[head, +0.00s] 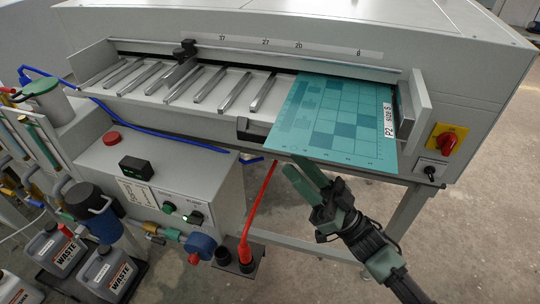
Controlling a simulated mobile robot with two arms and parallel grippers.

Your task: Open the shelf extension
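The plate processor's shelf (208,85) is a light tray with several raised metal slats, set along the front of the big grey machine (360,25). A teal plate (325,115) marked "P2, size S" lies at its right end and overhangs the front edge. A dark recess (250,128) shows in the shelf's front edge, just left of the plate. I cannot tell which part is the extension. My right gripper (296,166) is just below the plate's front edge, its two green fingers apart with nothing between them. Contact with the shelf cannot be told. My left gripper is out of view.
A red switch (447,140) sits on the machine's right front. Below the shelf's left part stands a grey control box (165,180). A red hose (262,205) hangs left of my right gripper. Waste canisters (105,270) stand at bottom left. Floor at right is clear.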

